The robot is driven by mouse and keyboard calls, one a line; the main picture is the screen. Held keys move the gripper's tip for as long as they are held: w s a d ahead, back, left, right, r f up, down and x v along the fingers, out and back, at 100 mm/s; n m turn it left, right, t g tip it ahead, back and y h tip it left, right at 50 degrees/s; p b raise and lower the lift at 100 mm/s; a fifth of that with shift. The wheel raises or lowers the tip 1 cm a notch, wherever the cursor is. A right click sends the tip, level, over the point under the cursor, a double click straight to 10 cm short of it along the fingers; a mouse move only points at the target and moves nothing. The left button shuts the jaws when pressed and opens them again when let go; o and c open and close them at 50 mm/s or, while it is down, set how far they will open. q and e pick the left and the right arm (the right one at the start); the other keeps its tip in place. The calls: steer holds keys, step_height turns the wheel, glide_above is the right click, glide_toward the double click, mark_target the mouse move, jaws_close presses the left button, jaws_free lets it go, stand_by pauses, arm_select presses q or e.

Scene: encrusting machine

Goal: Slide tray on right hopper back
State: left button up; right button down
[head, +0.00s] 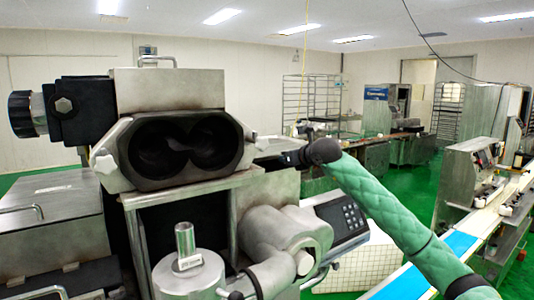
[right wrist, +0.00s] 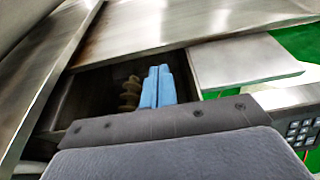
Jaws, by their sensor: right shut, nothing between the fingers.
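The right hopper tray shows as a flat metal plate (right wrist: 245,60) on the right side of the right wrist view, beside the dark hopper opening (right wrist: 95,95). In the head view, the tray (head: 275,146) is a small pale edge behind the machine's double-bore head, mostly hidden. My right gripper (head: 288,159) reaches over the machine from the right. In the right wrist view, its blue fingers (right wrist: 158,86) are together and empty, over the opening and left of the tray edge. I cannot tell whether they touch the tray. My left gripper is not in view.
The encrusting machine's metal head (head: 185,145) stands close left of my right arm. A control panel with keypad (head: 345,222) sits below the arm. A conveyor with a blue belt (head: 440,260) runs along the right.

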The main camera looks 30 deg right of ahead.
mark_target(273, 156)
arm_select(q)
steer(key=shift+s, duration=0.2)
arm_select(e)
steer(key=shift+w+a, duration=0.15)
steer(key=shift+w, duration=2.35)
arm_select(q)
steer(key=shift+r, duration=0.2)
arm_select(e)
steer(key=shift+s, duration=0.1)
